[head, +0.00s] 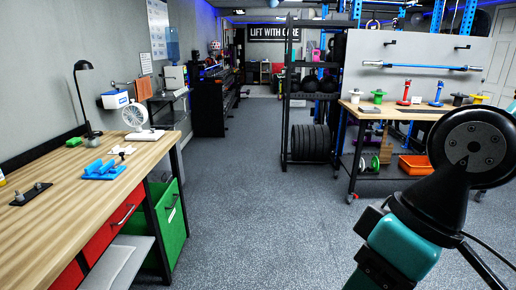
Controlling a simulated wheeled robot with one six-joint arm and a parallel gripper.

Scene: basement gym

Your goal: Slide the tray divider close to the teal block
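I cannot make out a tray divider or a teal block for sure in the head view. A small green piece (74,142) lies near the lamp on the left wooden bench (60,205). A blue piece with raised parts (103,170) sits near the bench's right edge. A dark plate with upright metal posts (31,194) lies nearer to me. My arm's black and teal links fill the lower right. My gripper is outside the view.
A black lamp (84,100) and a white fan (139,120) stand on the left bench. A second bench (420,112) with several small items stands at right, with an orange bin (415,165) below. A weight rack (311,100) stands beyond. The grey floor (245,210) between is clear.

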